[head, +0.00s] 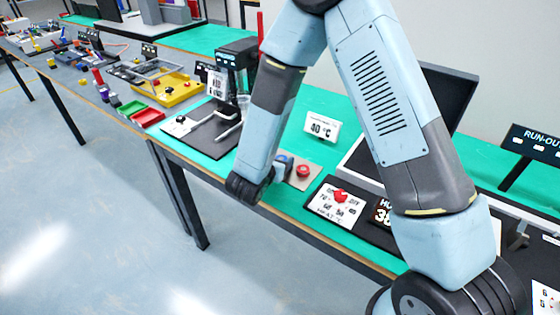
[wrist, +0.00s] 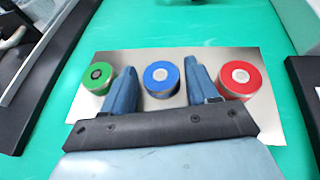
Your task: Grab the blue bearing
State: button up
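The blue bearing (wrist: 160,84) stands on a bare metal plate (wrist: 210,55), in the middle of a row in the wrist view. A green bearing (wrist: 98,76) is to its left and a red bearing (wrist: 238,78) to its right. My gripper (wrist: 160,70) is open, with one blue finger in the gap on each side of the blue bearing. The fingers look apart from the blue bearing; the right finger is very close to the red one. In the head view my gripper is low over the bench, and the red bearing (head: 303,171) shows beside it. The green bearing is hidden there.
The plate lies on a green bench top (wrist: 200,22). In the head view a dark panel with a red knob (head: 340,195) is to the right, and a black board (head: 200,128) to the left. A "40 °C" sign (head: 322,127) stands behind the plate.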

jog(key=c, duration=0.8)
jog(key=shift+r, duration=0.15)
